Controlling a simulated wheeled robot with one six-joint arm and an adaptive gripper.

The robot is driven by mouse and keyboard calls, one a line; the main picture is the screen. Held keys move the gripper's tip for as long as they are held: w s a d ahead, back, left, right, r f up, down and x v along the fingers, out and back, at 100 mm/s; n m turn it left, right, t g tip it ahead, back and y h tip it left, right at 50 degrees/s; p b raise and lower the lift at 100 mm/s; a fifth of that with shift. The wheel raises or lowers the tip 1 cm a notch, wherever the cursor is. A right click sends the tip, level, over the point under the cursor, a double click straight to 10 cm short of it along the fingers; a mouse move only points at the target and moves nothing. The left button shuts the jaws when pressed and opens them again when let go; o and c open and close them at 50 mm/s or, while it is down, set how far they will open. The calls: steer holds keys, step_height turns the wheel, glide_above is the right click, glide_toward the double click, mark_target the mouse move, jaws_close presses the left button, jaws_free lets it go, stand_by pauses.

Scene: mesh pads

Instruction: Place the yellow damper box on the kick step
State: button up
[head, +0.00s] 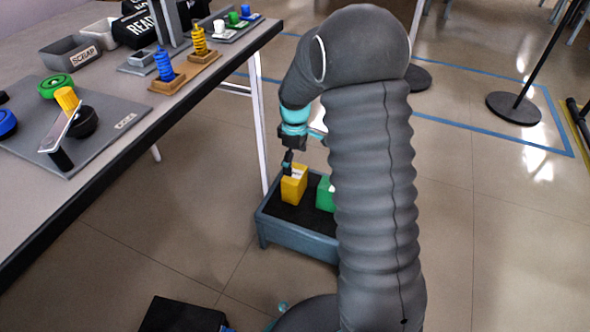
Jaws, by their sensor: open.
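The yellow damper box (293,187) stands upright on the dark top of a low grey-blue step (290,238) on the floor, which I take to be the kick step. My gripper (288,168) is at the box's upper left edge, pointing down. It is open; whether a finger touches the box cannot be told. A green box (325,195) stands on the same step to the right, partly hidden behind my arm. The right part of the step is also hidden by my arm.
The table (200,110) at left carries a grey board, a scrap bin (70,52), and blue (163,64) and yellow (199,40) springs on wooden stands. A table leg stands just behind the step. A black box (180,315) lies on the floor at the bottom. Posts stand at right.

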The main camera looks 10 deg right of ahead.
step_height(320, 180, up, 4)
steer(key=s+r+m+t, duration=0.3)
steer(key=s+r+m, duration=0.2)
steer(key=s+r, duration=1)
steer(key=s+r+m+t, duration=0.2)
steer(key=s+m, duration=0.3)
steer(key=s, duration=1)
steer(key=shift+s+r+m+t, duration=0.3)
steer(key=shift+r+m, duration=0.1)
steer(key=shift+r, duration=0.5)
